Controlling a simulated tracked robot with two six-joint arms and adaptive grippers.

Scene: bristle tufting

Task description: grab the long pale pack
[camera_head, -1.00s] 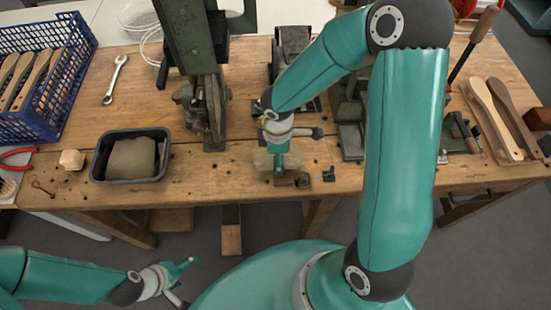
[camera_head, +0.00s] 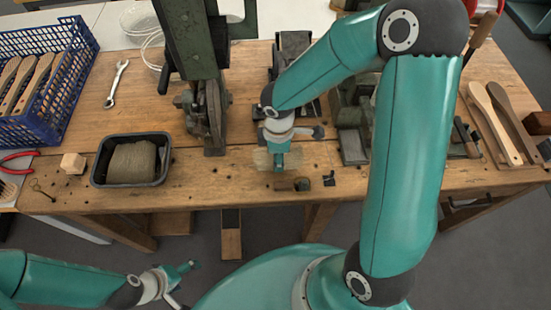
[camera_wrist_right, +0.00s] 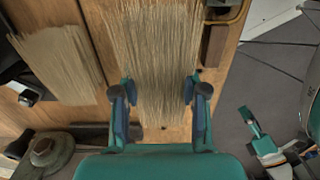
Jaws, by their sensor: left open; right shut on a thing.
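The long pale pack (camera_wrist_right: 158,50) is a flat bundle of straight bristle strands. It runs up from between the two fingers of my right gripper (camera_wrist_right: 161,108), which is shut on it in the right wrist view. In the head view my right gripper (camera_head: 279,164) is low at the bench's front part, and little of the pack shows around it. My left gripper (camera_head: 186,284) is open and empty at the lower left, off the bench's front edge.
A second pale bundle (camera_wrist_right: 60,62) lies beside the pack in the right wrist view. Wooden handles lie at right.

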